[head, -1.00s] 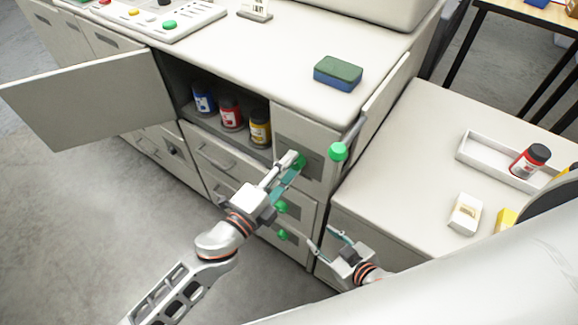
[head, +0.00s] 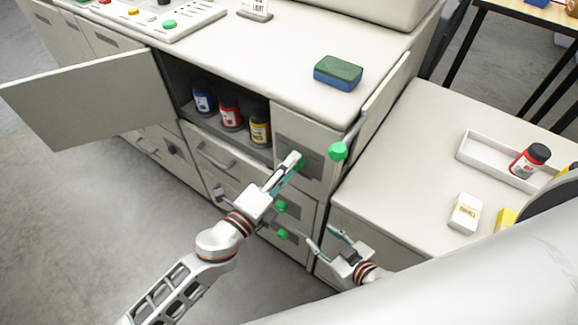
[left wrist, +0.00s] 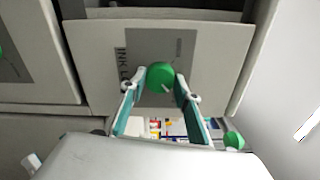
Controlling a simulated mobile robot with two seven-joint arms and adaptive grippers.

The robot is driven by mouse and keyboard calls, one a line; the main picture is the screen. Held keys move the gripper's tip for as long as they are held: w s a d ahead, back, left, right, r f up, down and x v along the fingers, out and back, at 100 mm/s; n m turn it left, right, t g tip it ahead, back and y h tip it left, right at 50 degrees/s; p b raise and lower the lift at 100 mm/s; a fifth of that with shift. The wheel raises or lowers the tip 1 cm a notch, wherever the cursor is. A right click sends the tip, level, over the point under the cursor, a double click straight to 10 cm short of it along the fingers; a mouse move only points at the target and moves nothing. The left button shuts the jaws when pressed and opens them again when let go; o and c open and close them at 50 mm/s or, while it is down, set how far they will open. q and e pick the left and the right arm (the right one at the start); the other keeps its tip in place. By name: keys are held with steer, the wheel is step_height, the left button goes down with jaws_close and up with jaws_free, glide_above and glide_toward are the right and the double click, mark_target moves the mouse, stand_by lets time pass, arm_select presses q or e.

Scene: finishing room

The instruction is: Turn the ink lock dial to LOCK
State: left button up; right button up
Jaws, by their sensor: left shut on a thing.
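The ink lock dial is a round green knob (left wrist: 160,76) on a grey panel (left wrist: 140,45) with partly hidden "INK L..." lettering. A small pale mark shows low on the knob's face. In the head view the dial (head: 301,164) is partly covered by my left gripper (head: 292,161). That gripper also shows in the left wrist view (left wrist: 160,82), with its two fingers on either side of the dial, shut on it. My right gripper (head: 322,236) is open and empty, lower right of the panel by the cabinet front.
A green ball-ended lever (head: 338,151) stands just right of the panel. Green knobs (head: 281,206) sit below it. An open door (head: 90,98) hangs left of a shelf with blue, red and yellow bottles (head: 259,128). A lower counter (head: 400,190) lies right.

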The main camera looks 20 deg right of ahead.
arm_select(q)
steer(key=o, duration=1.1)
steer(key=v, duration=1.2)
